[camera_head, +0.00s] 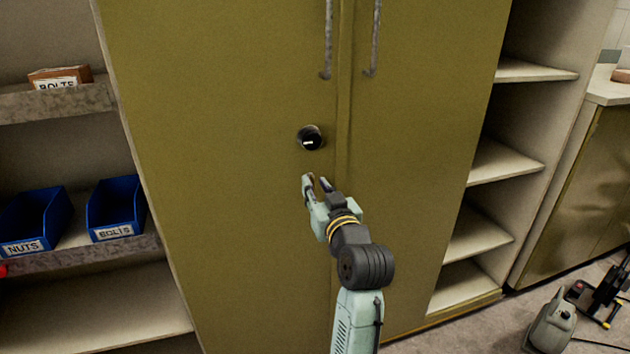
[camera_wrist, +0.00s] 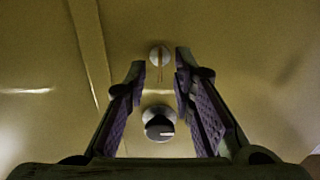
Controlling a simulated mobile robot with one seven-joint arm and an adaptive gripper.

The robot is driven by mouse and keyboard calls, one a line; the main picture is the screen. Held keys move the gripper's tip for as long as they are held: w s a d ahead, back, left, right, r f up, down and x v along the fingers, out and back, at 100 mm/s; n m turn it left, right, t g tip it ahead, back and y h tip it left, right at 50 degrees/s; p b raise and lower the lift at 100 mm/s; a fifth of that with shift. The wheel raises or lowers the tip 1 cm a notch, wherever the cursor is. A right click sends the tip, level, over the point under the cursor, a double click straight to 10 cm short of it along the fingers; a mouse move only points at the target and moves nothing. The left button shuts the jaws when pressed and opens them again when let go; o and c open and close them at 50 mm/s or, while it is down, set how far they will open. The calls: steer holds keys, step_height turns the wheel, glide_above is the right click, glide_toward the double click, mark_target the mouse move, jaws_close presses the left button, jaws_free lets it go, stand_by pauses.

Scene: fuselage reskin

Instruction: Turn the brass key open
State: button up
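The brass key (camera_wrist: 160,66) shows in the wrist view as a thin, upright brass-coloured strip on a pale round plate. It appears between my two fingertips, with a gap on each side. In the head view I cannot make it out; my gripper (camera_head: 316,181) seems to cover that spot. My gripper is open and empty, facing the cabinet's left door (camera_head: 215,150). I cannot tell how far the tips are from the key.
A black round knob (camera_head: 309,138) with a white mark is on the left door, just above my gripper. Two vertical handles (camera_head: 327,45) (camera_head: 374,40) hang higher. Shelves with blue bins (camera_head: 116,208) stand left; empty shelves (camera_head: 505,160) stand right.

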steer(key=shift+w+a, duration=0.25)
steer(key=shift+w, duration=0.45)
steer(key=shift+c, duration=0.4)
jaws_close()
